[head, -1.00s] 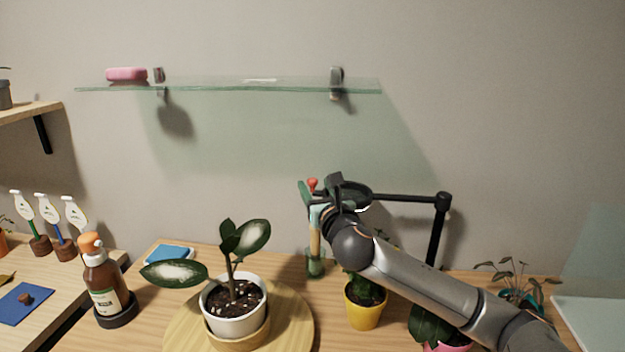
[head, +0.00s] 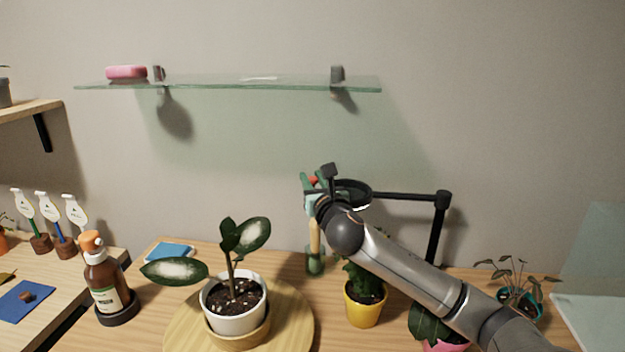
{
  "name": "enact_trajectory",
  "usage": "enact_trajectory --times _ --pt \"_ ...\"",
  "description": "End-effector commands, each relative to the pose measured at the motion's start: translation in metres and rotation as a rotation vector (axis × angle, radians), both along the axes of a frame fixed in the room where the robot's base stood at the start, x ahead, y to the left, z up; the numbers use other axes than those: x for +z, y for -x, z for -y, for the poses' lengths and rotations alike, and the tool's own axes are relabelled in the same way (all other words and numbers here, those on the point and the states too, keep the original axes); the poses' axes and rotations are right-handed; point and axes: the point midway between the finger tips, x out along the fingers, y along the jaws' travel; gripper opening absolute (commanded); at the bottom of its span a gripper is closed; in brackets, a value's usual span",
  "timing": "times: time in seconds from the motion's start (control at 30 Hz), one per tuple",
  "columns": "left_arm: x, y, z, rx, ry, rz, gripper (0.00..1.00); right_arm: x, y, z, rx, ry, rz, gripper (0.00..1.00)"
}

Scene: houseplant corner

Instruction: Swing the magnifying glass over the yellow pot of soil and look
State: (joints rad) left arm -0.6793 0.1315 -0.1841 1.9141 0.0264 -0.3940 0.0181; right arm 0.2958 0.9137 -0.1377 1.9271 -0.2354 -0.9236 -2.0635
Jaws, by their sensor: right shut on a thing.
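The magnifying glass (head: 357,188) is a dark round lens head on a black jointed arm that reaches left from a post (head: 436,240) at the back of the table. My right gripper (head: 322,188) is at the left side of the lens head and is shut on it; the fingertips are partly hidden by my wrist. The yellow pot (head: 364,313) stands on the table below the lens head, with dark soil and a green plant partly covered by my right arm. My left gripper is out of view.
A white pot (head: 236,318) with a leafy plant stands on a round wooden board (head: 290,325). A pink pot (head: 447,346) is under my forearm. A glass shelf (head: 230,86) hangs above. An amber bottle (head: 102,283) stands left.

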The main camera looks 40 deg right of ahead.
Motion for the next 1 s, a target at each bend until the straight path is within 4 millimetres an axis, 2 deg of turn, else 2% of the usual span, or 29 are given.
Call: enact_trajectory --times 0.03,0.17,1.0 --pt "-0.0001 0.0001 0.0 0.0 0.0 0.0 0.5 0.0 0.0001 0.0 0.0 0.0 0.0 0.15" --pt "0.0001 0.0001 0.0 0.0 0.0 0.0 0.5 0.0 0.0001 0.0 0.0 0.0 0.0 0.0" --pt "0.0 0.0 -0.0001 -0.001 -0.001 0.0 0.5 0.0001 0.0001 0.0 0.0 0.0 0.0 0.0"
